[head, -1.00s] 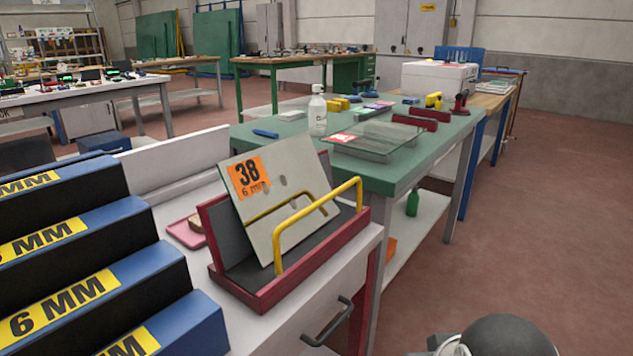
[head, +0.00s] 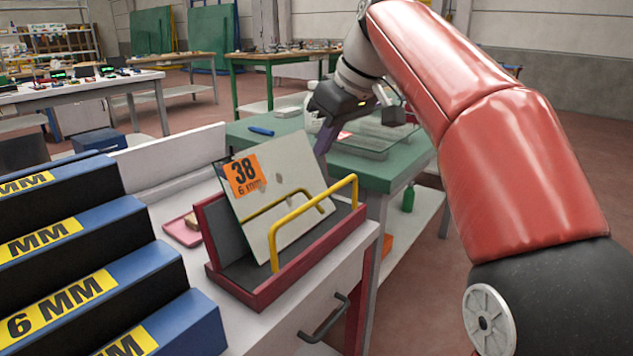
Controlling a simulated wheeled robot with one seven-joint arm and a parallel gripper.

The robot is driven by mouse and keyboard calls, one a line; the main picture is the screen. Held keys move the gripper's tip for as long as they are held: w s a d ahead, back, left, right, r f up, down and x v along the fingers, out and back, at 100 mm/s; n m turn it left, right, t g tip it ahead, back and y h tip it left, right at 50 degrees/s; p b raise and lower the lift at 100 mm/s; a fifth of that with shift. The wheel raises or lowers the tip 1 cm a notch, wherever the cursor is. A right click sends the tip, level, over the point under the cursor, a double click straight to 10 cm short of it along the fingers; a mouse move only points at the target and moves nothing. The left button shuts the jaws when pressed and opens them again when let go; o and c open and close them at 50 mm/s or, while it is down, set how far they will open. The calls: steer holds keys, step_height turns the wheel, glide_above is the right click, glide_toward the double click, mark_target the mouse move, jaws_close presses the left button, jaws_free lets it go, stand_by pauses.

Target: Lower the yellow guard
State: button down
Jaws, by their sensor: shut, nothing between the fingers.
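The yellow guard (head: 312,213) is a bent tube bar standing up along the front of a red rack (head: 285,288) with a dark lining. Behind the bar, a pane (head: 262,205) with an orange "38 6 mm" label leans back in the rack and mirrors the bar. My gripper (head: 323,143) reaches in from the upper right and points down just beyond the pane's upper right edge, apart from the guard. Its fingers are shut and empty; their tips are partly hidden behind the pane.
Blue stepped blocks (head: 110,275) marked "6 MM" stand at the left. A pink tray (head: 183,229) lies behind the rack. The green bench (head: 375,170) behind holds a glass sheet and a blue item (head: 261,131). A drawer handle (head: 327,322) sticks out below the rack.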

steer(key=shift+w+a+r+n, duration=0.4)
steer(key=shift+w, duration=0.1)
step_height(320, 180, down, 10)
steer(key=b, duration=0.3)
steer(key=shift+w+a+r, duration=0.25)
steer(key=shift+a, duration=0.1)
steer(key=shift+b, duration=0.3)
steer(key=shift+s+d+y+b, duration=0.2)
steer(key=shift+d+y+b, duration=0.15)
steer(key=shift+b, duration=0.3)
